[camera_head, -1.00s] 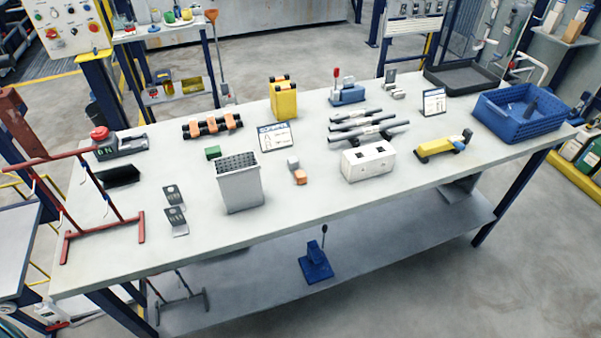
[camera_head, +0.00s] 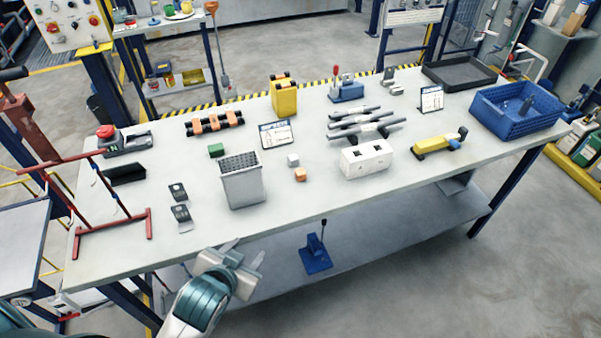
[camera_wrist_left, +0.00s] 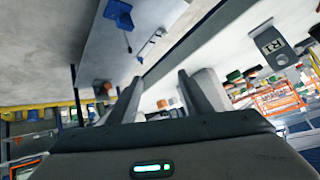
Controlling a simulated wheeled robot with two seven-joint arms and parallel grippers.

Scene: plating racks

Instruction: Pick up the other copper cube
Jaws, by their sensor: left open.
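A small copper-orange cube (camera_head: 300,174) lies on the grey workbench (camera_head: 330,205) near its middle. It is just in front of a small pale grey cube (camera_head: 293,160). I see no second copper cube on the bench top. My left gripper (camera_head: 246,257) is open and empty in front of the bench's near edge, below and left of the copper cube and well apart from it. In the left wrist view its two fingers (camera_wrist_left: 162,88) stand apart with nothing between them; no copper cube can be made out there. My right gripper is not in view.
A grey bin with a perforated top (camera_head: 242,185) stands left of the cube. A white box (camera_head: 365,160) with two slots stands right of it. A sign (camera_head: 276,134) and grey tubes (camera_head: 362,127) are behind. The bench front between bin and white box is clear.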

